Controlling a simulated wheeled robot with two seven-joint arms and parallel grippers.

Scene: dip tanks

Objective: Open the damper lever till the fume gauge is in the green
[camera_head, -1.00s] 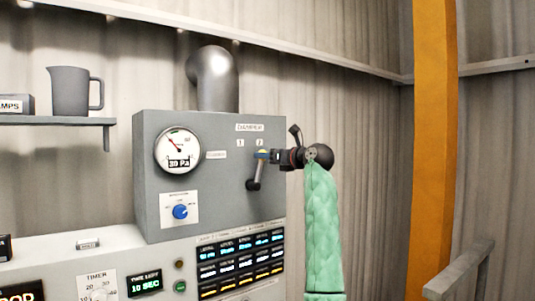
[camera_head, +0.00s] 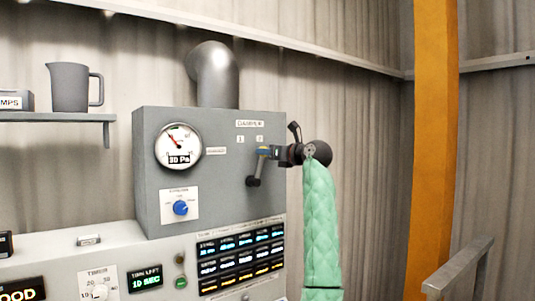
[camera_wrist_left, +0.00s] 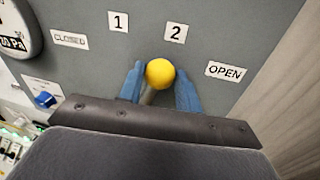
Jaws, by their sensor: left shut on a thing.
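The damper lever (camera_head: 256,168) is on the front of a grey box (camera_head: 218,185). Its yellow knob (camera_wrist_left: 160,73) lies between the blue fingers of my left gripper (camera_wrist_left: 160,88), just below the "2" label (camera_wrist_left: 174,33). In the head view my left gripper (camera_head: 269,152) is shut on the lever's upper end. The lever stands nearly upright there, leaning slightly right. The round fume gauge (camera_head: 179,146) reads 30 Pa, its needle pointing up and left. I cannot make out its colour bands. The "OPEN" label (camera_wrist_left: 226,72) is right of the knob. My right gripper is not in view.
A blue selector knob (camera_head: 180,208) is below the gauge. A lit button panel (camera_head: 241,257) and a timer dial (camera_head: 99,292) are lower down. A jug (camera_head: 71,88) stands on a shelf at left. An orange post (camera_head: 432,150) and a rail (camera_head: 458,268) stand at right.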

